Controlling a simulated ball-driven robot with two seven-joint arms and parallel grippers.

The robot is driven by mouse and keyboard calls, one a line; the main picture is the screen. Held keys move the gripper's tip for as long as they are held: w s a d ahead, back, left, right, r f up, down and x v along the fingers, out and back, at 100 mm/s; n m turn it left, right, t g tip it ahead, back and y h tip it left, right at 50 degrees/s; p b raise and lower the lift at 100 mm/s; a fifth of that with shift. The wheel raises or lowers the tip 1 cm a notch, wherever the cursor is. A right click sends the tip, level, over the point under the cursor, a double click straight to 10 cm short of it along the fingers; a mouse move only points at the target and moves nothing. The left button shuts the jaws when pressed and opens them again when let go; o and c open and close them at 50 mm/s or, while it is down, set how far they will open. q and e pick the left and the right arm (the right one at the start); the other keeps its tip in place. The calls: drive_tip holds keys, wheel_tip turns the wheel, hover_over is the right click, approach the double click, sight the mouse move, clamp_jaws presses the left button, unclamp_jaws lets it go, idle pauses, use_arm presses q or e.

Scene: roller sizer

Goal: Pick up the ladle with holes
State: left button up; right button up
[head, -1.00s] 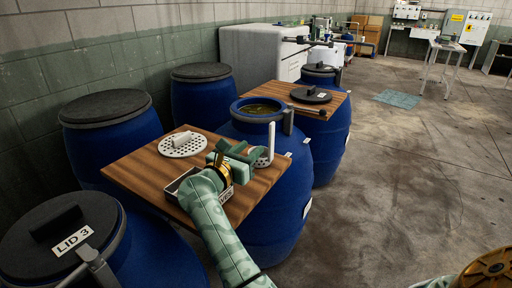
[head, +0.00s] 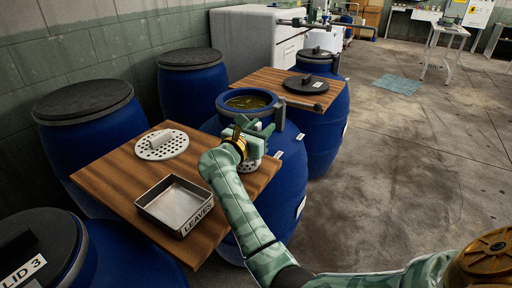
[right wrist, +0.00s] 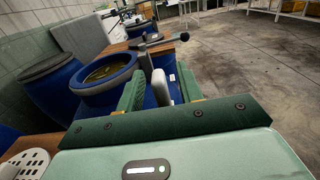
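The ladle with holes has its white perforated bowl (head: 249,166) low beside the open blue barrel, by the right edge of the near wooden board. My right gripper (head: 252,138) hides most of its upright handle in the head view. In the right wrist view the pale handle (right wrist: 161,87) stands between the two green fingers of my right gripper (right wrist: 160,90). The fingers are apart, with gaps visible beside the handle, so the gripper is open around it. My left gripper is not in view.
The near wooden board (head: 120,170) carries a white perforated disc (head: 162,145) and a metal tray labelled LEAVES (head: 174,203). The open blue barrel (head: 247,102) holds murky liquid. A far board (head: 270,80) bears a dark lid (head: 306,84). Open floor lies right.

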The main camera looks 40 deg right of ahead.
drive_tip(key=shift+d, duration=0.35)
drive_tip(key=shift+s+a+r, duration=0.15)
drive_tip(key=shift+a+r, duration=0.1)
drive_tip(key=shift+a, duration=0.05)
drive_tip(key=shift+c, duration=0.9)
drive_tip(key=shift+f, duration=0.1)
clamp_jaws()
